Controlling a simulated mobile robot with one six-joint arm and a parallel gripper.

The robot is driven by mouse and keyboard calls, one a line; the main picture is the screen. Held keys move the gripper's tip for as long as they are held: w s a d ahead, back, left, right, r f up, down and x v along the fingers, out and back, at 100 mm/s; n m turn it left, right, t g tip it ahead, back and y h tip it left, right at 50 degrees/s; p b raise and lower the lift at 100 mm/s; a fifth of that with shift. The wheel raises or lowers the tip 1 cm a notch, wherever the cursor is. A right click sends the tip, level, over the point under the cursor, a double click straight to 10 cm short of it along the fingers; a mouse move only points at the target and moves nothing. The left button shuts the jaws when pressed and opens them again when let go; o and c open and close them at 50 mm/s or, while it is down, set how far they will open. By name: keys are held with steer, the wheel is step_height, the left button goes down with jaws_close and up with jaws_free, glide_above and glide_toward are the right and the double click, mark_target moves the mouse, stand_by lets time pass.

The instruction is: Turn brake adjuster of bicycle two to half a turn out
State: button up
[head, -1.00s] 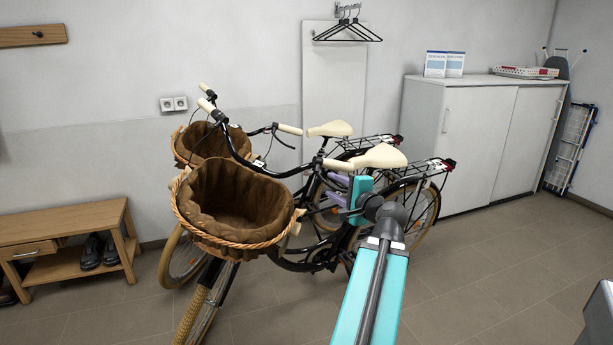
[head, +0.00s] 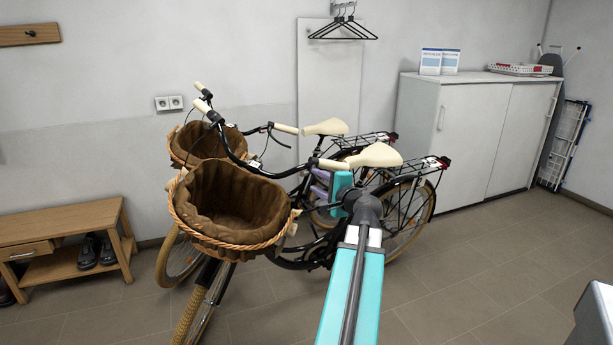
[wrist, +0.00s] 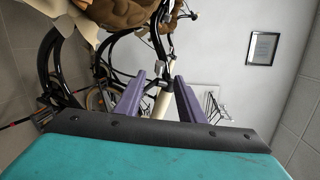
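Two black bicycles with cream saddles and grips stand side by side in the head view. The nearer bicycle (head: 290,262) has a brown-lined wicker basket (head: 228,205) at its front; the farther bicycle (head: 181,262) stands behind it. I cannot tell which is bicycle two. The brake adjuster is too small to make out.
A wooden bench (head: 70,240) with dark shoes stands at the left. A white cabinet (head: 470,135) stands against the back wall at the right. Hangers (head: 343,28) hang above.

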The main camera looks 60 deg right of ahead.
mark_target(305, 174)
steer(key=shift+x, duration=3.7)
steer(key=shift+p, duration=0.35)
jaws_close()
